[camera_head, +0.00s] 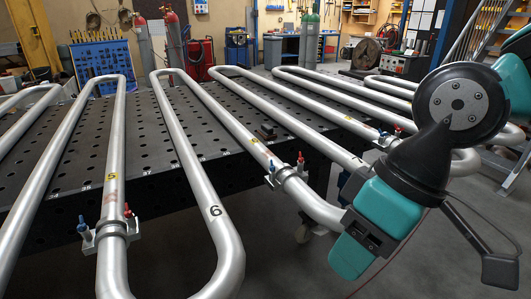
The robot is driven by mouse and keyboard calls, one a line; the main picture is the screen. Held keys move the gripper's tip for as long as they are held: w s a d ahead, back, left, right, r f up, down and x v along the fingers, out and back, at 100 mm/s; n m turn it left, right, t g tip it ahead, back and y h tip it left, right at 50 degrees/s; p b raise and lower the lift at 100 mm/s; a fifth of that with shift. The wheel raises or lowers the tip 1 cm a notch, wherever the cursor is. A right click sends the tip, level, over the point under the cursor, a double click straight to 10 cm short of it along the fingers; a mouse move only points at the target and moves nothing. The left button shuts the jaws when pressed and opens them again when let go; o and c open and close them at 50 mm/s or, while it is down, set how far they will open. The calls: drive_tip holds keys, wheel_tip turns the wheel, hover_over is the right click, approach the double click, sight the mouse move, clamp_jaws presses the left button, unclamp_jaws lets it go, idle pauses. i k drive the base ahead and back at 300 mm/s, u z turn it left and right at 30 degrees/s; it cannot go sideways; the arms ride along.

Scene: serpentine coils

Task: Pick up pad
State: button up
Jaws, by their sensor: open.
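A small dark block (267,131), which looks like the pad, lies on the perforated dark table between the long straight runs of two metal coils. It is small in view, and its details cannot be made out. My gripper (500,268) is at the right, in front of the table and well apart from the block. One black finger shows, bent outward with a flat tip. The rest is hidden behind my teal and black arm. The gripper is open, and nothing is seen in it.
Serpentine metal pipes (188,165) cover the table (145,130), with their bends overhanging its front edge. Clamps with red and blue knobs (290,172) hold them. A strip of bare table lies around the block. Stairs (487,45) stand at the back right.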

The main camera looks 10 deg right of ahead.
sight(267, 132)
drive_tip(key=z, duration=1.4)
drive_tip(key=i, duration=1.6)
drive_tip(key=u, duration=2.55)
drive_tip(key=i, duration=0.5)
